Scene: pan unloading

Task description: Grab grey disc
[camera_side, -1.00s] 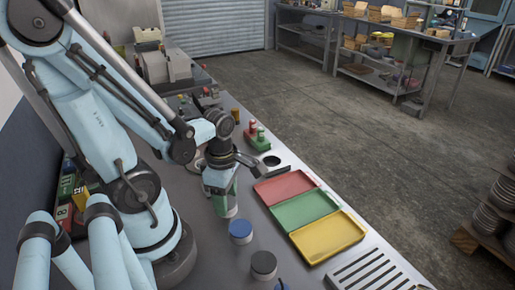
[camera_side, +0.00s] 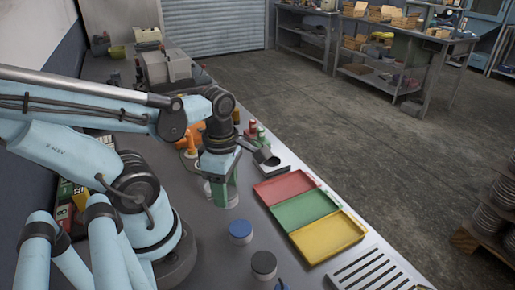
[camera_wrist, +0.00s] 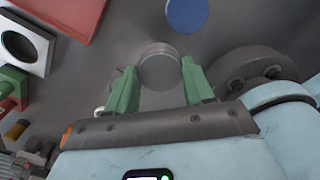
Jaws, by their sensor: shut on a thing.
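The grey disc (camera_wrist: 160,70) sits between the two green fingertips of my gripper (camera_wrist: 160,64) in the wrist view. My gripper is shut on it, with a finger on each side. In the side view my gripper (camera_side: 222,193) points down close above the grey bench, left of the red tray. The disc is mostly hidden by the fingers there, and I cannot tell whether it touches the bench. A blue disc (camera_side: 240,231) stands apart in front of my gripper; it also shows in the wrist view (camera_wrist: 187,14).
Red (camera_side: 283,186), green (camera_side: 303,208) and yellow (camera_side: 327,236) trays lie in a row on the right. A dark-topped disc (camera_side: 264,264) stands nearer the camera. A slotted rack (camera_side: 372,275) is at the front right. A white block with a round hole (camera_wrist: 22,44) is beyond the red tray.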

